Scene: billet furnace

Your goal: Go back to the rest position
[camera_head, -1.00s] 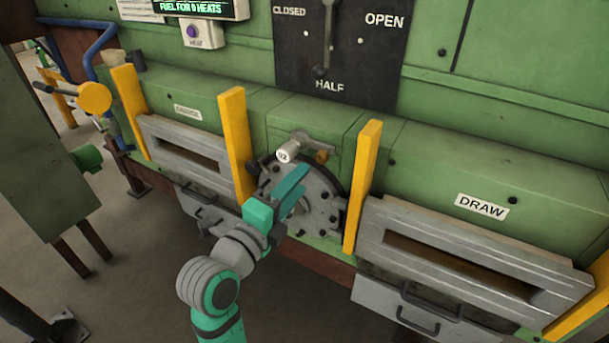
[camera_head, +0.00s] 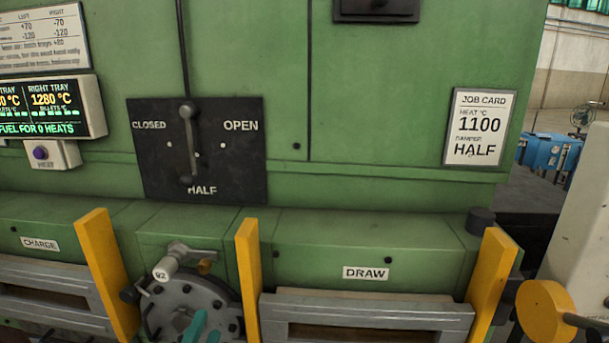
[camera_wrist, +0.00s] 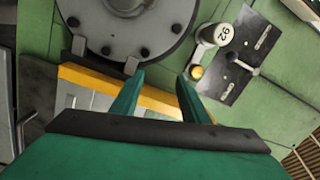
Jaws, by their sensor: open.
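My gripper (camera_wrist: 158,92) shows in the wrist view with its two green fingers apart and nothing between them. In the head view only its green fingertips (camera_head: 200,328) show at the bottom edge, in front of the round grey bolted hatch (camera_head: 190,300). The hatch also fills the top of the wrist view (camera_wrist: 125,30). A handle with a white knob marked 92 (camera_head: 166,268) sits above the hatch, and it shows to the right of my fingers in the wrist view (camera_wrist: 215,36). I cannot tell whether the fingers touch anything.
Yellow posts (camera_head: 249,280) stand out on both sides of the hatch. The DRAW slot frame (camera_head: 370,312) is to the right, the CHARGE slot frame (camera_head: 45,285) to the left. The damper lever (camera_head: 188,145) points down to HALF. The job card (camera_head: 478,127) reads 1100 and HALF.

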